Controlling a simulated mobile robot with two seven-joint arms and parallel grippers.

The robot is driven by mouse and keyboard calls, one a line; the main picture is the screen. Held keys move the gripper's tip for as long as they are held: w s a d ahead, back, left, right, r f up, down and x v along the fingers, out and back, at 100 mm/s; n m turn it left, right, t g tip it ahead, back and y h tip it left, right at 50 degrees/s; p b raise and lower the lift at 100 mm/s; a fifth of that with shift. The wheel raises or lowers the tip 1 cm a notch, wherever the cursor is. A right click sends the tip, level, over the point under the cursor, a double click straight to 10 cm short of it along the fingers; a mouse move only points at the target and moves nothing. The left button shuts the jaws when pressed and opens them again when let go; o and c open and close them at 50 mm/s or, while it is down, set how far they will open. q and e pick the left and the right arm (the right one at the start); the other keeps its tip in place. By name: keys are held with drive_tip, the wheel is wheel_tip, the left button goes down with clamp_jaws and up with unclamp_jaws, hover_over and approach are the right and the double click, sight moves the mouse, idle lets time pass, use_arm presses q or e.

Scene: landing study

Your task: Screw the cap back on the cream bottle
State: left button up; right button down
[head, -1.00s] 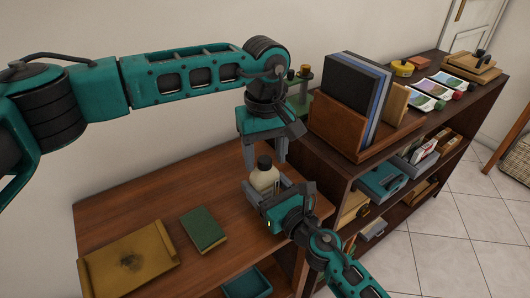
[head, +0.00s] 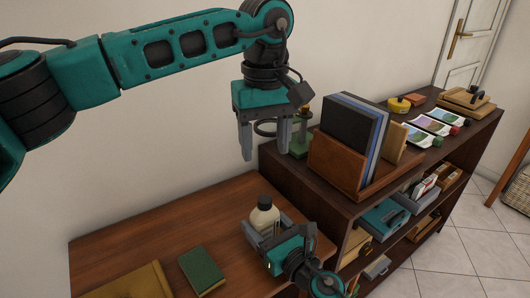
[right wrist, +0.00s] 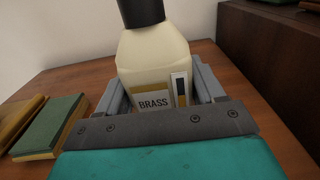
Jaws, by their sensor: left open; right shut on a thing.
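The cream bottle (head: 264,220) stands upright at the right end of the wooden desk, its label reading BRASS in the right wrist view (right wrist: 152,75). The black cap (head: 265,202) sits on the bottle's neck; its top is cut off in the right wrist view (right wrist: 142,12). I cannot tell how tight it is. My right gripper (head: 266,232) is shut on the bottle's body, with a grey finger on each side. My left gripper (head: 264,152) is open and empty, pointing down, clearly above the cap.
A green book (head: 202,270) and an ochre tray (head: 130,283) lie on the desk (head: 130,240) to the left. A dark shelf unit (head: 335,200) on the right carries a wooden file holder (head: 335,165), and a green object (head: 302,142) stands behind my left gripper. The desk's middle is clear.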

drive_tip(key=shift+c, duration=0.3)
unclamp_jaws()
drive_tip(key=shift+s+d, duration=0.35)
drive_tip(key=shift+s, duration=0.1)
drive_tip(key=b+v, duration=0.1)
drive_tip(key=v, duration=1)
drive_tip(key=shift+s+d+b, duration=0.2)
drive_tip(key=shift+s+b, duration=0.1)
drive_tip(key=shift+b, duration=0.1)
